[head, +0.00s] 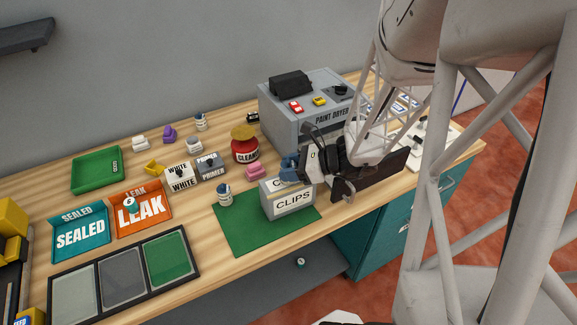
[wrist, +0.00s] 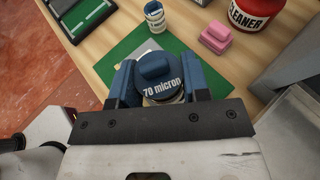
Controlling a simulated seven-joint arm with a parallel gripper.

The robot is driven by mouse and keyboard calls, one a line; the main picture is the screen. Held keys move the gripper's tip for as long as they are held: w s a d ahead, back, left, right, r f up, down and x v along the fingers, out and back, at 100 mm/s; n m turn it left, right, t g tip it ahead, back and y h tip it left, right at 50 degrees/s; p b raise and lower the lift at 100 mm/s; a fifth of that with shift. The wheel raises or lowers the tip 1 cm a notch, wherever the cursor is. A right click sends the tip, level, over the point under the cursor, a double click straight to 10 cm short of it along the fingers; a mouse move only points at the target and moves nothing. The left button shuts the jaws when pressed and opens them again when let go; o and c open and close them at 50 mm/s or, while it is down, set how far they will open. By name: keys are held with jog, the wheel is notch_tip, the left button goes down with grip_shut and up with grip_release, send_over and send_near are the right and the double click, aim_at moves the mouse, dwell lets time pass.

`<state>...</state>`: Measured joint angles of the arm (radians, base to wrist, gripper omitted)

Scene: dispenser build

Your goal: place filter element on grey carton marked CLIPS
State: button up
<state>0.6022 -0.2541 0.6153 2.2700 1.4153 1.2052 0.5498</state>
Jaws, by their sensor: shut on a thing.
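A blue-topped filter element marked 70 micron (wrist: 160,88) is between the two blue fingers of my gripper (wrist: 160,72) in the wrist view. My gripper (head: 291,168) is shut on it. In the head view my gripper is at the top of the grey carton marked CLIPS (head: 293,203), which stands upright on a green mat (head: 240,236). The fingers cover part of the carton's top. I cannot tell whether the element touches the carton. The wrist view does not clearly show the carton under the element.
A white, blue-capped container (head: 224,195) stands on the mat left of the carton. A red CLEANER jar (head: 245,150) and a pink block (head: 255,172) are behind. The grey PAINT DRYER (head: 300,115) stands at the back. SEALED (head: 80,235) and LEAK (head: 140,210) trays are left.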

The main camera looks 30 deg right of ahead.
jog(key=o, duration=0.9)
jog(key=shift+r, duration=0.2)
jog(key=shift+v, duration=1.95)
